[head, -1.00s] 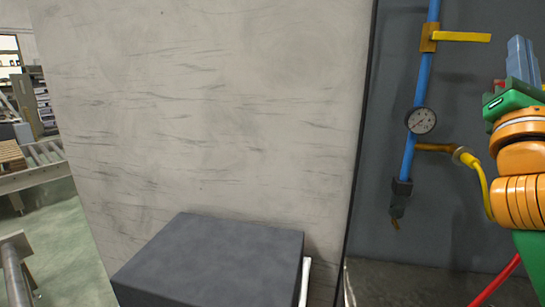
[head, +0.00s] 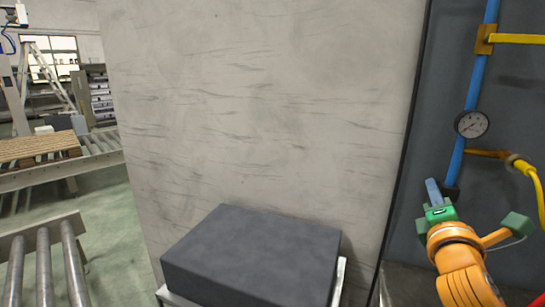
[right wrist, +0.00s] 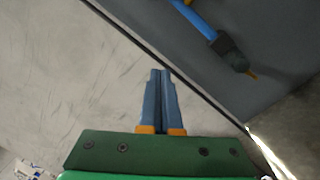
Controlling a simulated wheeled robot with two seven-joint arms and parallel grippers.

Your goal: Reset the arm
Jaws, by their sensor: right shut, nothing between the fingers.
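My right arm comes in from the lower right in the head view, orange with a green wrist. Its right gripper (head: 433,190) is blue and points up, in front of the dark panel. In the right wrist view the two blue fingers of the right gripper (right wrist: 161,75) lie together, with nothing between them. My left gripper is not in view.
A dark grey box (head: 255,255) sits on a light frame before a scuffed grey wall (head: 260,100). A blue pipe (head: 472,90) with a gauge (head: 472,125) and yellow handle (head: 518,39) runs up the dark panel (head: 440,100). Roller conveyors (head: 70,265) stand at left.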

